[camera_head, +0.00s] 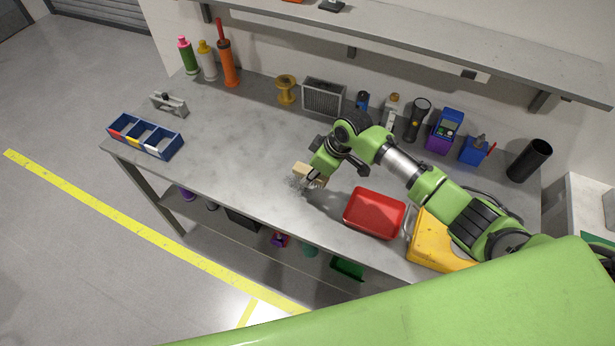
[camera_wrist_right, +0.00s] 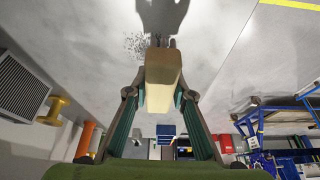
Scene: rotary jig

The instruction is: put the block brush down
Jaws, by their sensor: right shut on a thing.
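The block brush is a pale tan block (camera_head: 303,171), seen near the middle front of the grey workbench (camera_head: 235,150). My right gripper (camera_head: 314,177) is shut on it, and its fingers partly cover it. In the right wrist view the block (camera_wrist_right: 162,72) sits between the two fingers of the gripper (camera_wrist_right: 160,92). The bristles are not clearly visible. I cannot tell whether the brush touches the bench top. My left gripper is not in view.
Dark specks (camera_wrist_right: 134,43) lie on the bench beside the brush. A red tray (camera_head: 375,213) and a yellow case (camera_head: 430,245) stand to the right. A blue divided bin (camera_head: 146,136) is at the left end. The bench between bin and brush is clear. Bottles and tools line the back.

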